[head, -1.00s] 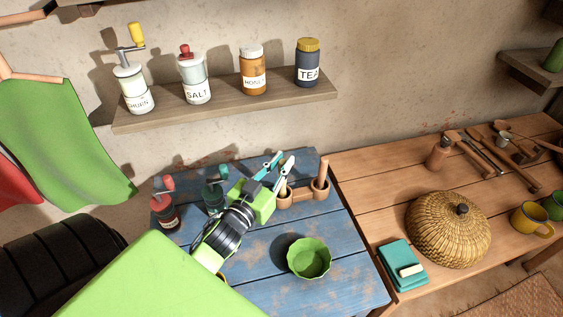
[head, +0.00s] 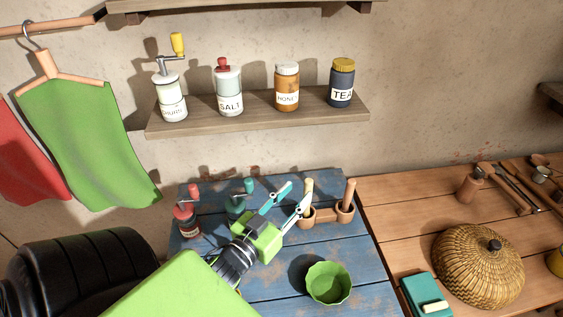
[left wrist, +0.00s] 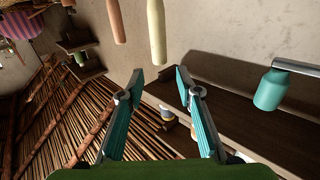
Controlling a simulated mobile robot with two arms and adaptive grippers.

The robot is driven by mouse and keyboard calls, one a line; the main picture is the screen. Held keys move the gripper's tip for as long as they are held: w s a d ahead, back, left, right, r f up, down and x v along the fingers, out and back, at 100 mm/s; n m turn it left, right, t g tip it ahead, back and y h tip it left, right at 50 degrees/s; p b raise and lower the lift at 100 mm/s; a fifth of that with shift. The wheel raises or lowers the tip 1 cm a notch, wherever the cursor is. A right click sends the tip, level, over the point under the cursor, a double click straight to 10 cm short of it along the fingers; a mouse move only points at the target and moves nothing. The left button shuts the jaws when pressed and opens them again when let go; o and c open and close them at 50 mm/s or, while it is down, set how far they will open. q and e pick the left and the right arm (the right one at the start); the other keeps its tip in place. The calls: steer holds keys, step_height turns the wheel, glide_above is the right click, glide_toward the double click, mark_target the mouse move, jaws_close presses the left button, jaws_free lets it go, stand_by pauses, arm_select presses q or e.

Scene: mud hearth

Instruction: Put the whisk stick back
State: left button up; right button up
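Two sticks stand in a brown twin-cup holder (head: 327,216) on the blue table: a pale yellow one (head: 308,186) in the left cup and a brown one (head: 348,195) in the right. I cannot tell which is the whisk stick; their lower ends are hidden. My left gripper (head: 294,194) is open and empty, just left of the holder, with one finger close to the pale stick. In the left wrist view, the pale stick (left wrist: 157,32) and brown stick (left wrist: 116,20) hang from the top edge beyond the open fingers. My right gripper is not in view.
A red-topped grinder (head: 187,220) and a teal grinder (head: 236,206) stand left of my gripper. A green bowl (head: 328,284) sits in front of the holder. Above is a wall shelf (head: 258,111) with several jars. A woven dome (head: 478,266) stands on the wooden table.

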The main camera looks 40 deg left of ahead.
arm_select(q)
steer(key=shift+s+d+b, duration=0.2)
steer(key=shift+s+b, duration=0.3)
steer(key=shift+s, duration=2.35)
